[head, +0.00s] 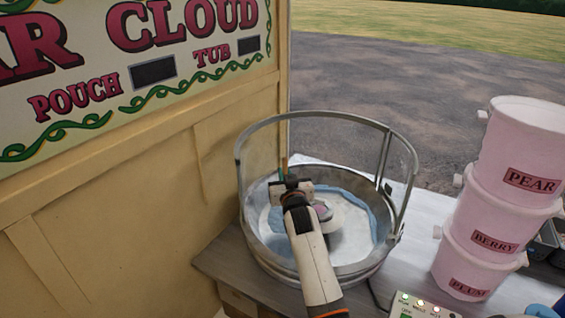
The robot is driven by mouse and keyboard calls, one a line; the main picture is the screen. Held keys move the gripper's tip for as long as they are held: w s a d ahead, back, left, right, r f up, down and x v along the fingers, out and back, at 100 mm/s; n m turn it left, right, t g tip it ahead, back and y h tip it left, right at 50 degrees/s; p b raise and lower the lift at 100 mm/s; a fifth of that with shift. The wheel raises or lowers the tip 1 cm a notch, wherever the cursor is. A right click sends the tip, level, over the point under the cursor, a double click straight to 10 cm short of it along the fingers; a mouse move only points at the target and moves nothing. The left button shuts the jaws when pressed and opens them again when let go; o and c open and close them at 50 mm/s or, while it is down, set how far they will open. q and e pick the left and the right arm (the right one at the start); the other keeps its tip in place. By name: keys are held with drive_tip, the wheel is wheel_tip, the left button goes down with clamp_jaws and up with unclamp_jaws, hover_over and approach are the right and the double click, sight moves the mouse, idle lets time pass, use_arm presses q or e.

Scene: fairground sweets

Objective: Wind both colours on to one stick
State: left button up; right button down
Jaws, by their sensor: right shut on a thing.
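My right gripper (290,186) reaches into the clear-walled floss bowl (367,265) from the front and is shut on a thin stick (284,167). The stick's orange and green end stands up above the jaws; its lower part is hidden behind my gripper. Pale blue floss (375,218) lines the inside of the bowl wall, with whitish floss (352,240) inside it. A spinner head (321,211) with something pink on top stands in the middle, partly covered by my arm. I cannot tell whether floss is on the stick. My left gripper is out of view.
Pink tubs labelled PEAR (520,150), BERRY (496,213) and PLUM (470,268) are stacked to the right of the bowl. A control panel (420,306) with lights sits at the front. A cream sign wall (130,160) closes off the left. Some white counter is bare between bowl and tubs.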

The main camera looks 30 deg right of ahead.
drive_tip(key=s+d+p, duration=0.3)
drive_tip(key=s, duration=0.4)
drive_tip(key=s+d+p, duration=0.3)
drive_tip(key=s+d, duration=0.1)
drive_tip(key=s, duration=0.2)
drive_tip(key=w+d+b, duration=0.2)
drive_tip(key=d+b, duration=0.2)
drive_tip(key=d, duration=1)
drive_tip(key=shift+w, duration=0.3)
